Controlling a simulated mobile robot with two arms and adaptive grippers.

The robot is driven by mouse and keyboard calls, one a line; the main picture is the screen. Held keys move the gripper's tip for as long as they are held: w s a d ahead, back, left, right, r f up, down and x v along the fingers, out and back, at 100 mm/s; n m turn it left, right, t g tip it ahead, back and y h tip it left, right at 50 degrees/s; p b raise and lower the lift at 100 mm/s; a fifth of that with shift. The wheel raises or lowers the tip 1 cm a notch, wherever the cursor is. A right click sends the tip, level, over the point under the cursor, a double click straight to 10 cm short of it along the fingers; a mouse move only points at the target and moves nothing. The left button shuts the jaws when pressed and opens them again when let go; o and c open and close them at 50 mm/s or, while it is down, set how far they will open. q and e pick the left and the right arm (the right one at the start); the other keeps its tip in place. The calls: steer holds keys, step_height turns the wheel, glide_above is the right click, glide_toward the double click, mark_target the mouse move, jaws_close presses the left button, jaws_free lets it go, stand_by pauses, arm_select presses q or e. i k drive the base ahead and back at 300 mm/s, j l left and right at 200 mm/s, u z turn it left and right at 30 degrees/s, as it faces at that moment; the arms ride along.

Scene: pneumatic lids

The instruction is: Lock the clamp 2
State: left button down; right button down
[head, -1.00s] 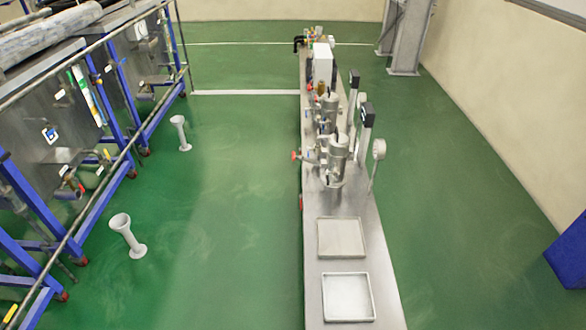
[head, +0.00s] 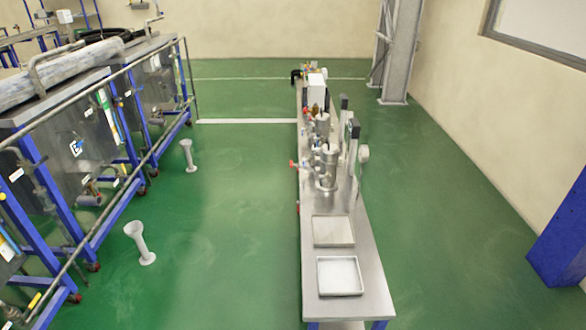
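A long steel bench (head: 345,273) stands ahead, right of centre. Two metal cylinders stand on it, a nearer one (head: 329,165) and a farther one (head: 322,126), with small red-handled fittings at their left sides. Clamp 2 cannot be told apart at this distance. Neither of my grippers is in view.
Two shallow square trays, a near one (head: 340,290) and a far one (head: 333,245), lie on the bench's near end. Blue-framed steel tanks (head: 75,150) line the left. Two grey pedestals (head: 140,243) (head: 188,155) stand on the green floor. The floor between is clear.

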mark_target(298, 166)
steer(key=i+j, duration=0.85)
steer(key=j, duration=0.2)
steer(key=i+j+z, duration=0.1)
steer(key=i+j, duration=0.7)
steer(key=j, duration=0.25)
steer(key=i+j, duration=0.4)
steer(key=j, duration=0.15)
